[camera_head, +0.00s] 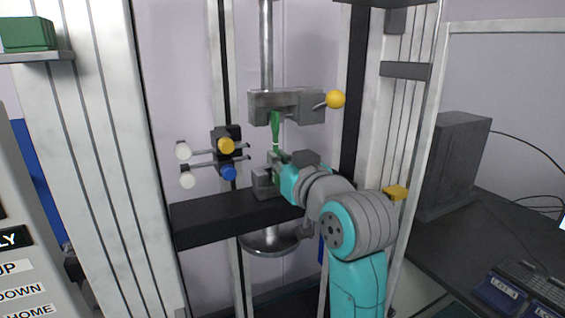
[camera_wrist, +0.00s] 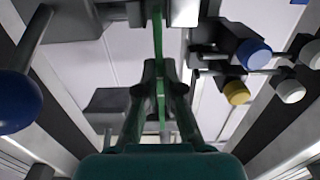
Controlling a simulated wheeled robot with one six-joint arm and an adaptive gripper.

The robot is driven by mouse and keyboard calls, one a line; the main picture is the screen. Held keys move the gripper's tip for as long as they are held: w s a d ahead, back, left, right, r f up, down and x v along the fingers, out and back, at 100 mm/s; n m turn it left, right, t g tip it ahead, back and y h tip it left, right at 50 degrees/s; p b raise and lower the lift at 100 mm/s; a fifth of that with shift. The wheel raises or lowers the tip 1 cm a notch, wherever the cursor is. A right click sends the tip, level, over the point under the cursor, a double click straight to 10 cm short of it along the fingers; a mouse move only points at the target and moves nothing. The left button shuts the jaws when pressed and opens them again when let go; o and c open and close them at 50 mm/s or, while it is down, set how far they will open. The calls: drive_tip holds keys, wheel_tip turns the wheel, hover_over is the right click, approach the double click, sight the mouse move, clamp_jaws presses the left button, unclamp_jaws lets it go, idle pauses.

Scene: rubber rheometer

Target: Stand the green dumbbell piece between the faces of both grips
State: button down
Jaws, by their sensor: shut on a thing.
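The green dumbbell piece (camera_head: 275,124) stands upright, its wide top at the upper grip (camera_head: 262,108) and its narrow middle below. My gripper (camera_head: 274,158) is shut on it at the narrow part, just above the lower grip (camera_head: 262,183). In the wrist view the picture is turned over; the green strip (camera_wrist: 158,40) runs between my two dark fingers (camera_wrist: 160,84) toward the lower grip (camera_wrist: 183,12) at the top. I cannot tell whether both ends lie fully between the grip faces. My gripper hides part of the lower end.
A yellow ball handle (camera_head: 335,99) sticks out right of the upper grip. A blue ball handle (camera_wrist: 14,100) is close at left in the wrist view. Yellow (camera_head: 226,146) and blue (camera_head: 228,172) knobs stand left of the grips. Frame columns flank both sides.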

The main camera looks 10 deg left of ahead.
drive_tip(key=shift+x, duration=1.4)
drive_tip(key=shift+f, duration=0.25)
drive_tip(key=c, duration=1.2)
unclamp_jaws()
drive_tip(key=shift+c, duration=0.2)
drive_tip(key=v, duration=1.2)
drive_tip(key=shift+w, duration=0.1)
